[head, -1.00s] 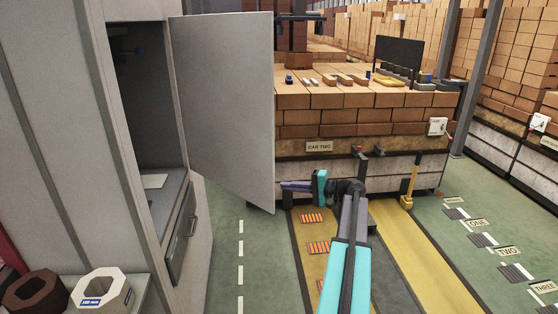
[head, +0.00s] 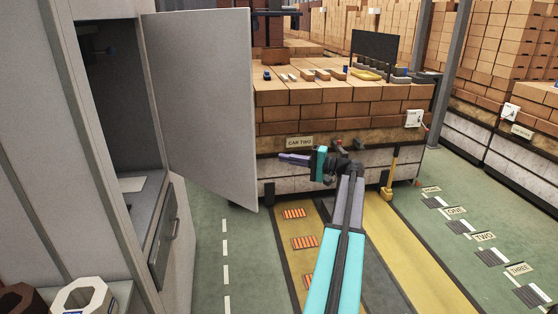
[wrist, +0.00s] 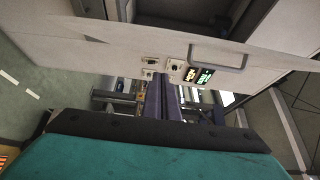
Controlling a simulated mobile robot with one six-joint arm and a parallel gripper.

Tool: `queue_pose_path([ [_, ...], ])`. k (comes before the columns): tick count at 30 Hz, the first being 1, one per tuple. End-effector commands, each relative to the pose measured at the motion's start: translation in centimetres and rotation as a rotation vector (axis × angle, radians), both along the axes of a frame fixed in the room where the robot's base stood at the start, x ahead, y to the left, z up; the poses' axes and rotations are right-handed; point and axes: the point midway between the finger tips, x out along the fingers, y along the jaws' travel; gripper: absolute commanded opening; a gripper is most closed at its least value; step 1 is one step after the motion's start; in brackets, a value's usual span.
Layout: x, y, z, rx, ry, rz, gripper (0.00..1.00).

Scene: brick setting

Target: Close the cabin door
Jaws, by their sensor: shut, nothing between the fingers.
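The cabin door (head: 203,110) is a flat grey panel standing wide open in the head view, its left edge at the cabin (head: 35,120) and its free edge to the right. The dark cabin opening shows left of it. My gripper (head: 283,157) is shut and empty, pointing left, just right of the door's free edge in the picture with a small gap. In the wrist view the shut fingers (wrist: 162,95) lie in front of a pale panel with a handle (wrist: 220,56); I cannot tell whether they touch anything.
A drawer (head: 163,250) with a handle sits below the cabin opening. A stack of bricks on a car (head: 340,115) labelled CAR TWO stands behind my arm. Green floor (head: 205,225) is clear between the cabin and the yellow lane. Octagonal blocks (head: 85,297) lie at lower left.

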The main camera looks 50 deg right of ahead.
Motion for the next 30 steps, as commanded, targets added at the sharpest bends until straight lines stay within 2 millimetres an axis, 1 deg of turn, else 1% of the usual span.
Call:
queue_pose_path([
  [21,8.7,2.8,0.2,0.001,0.0,-0.001,0.0],
  [23,8.3,3.5,0.1,0.001,0.0,-0.002,0.0],
  [30,8.1,5.5,0.2,0.001,0.0,-0.002,0.0],
])
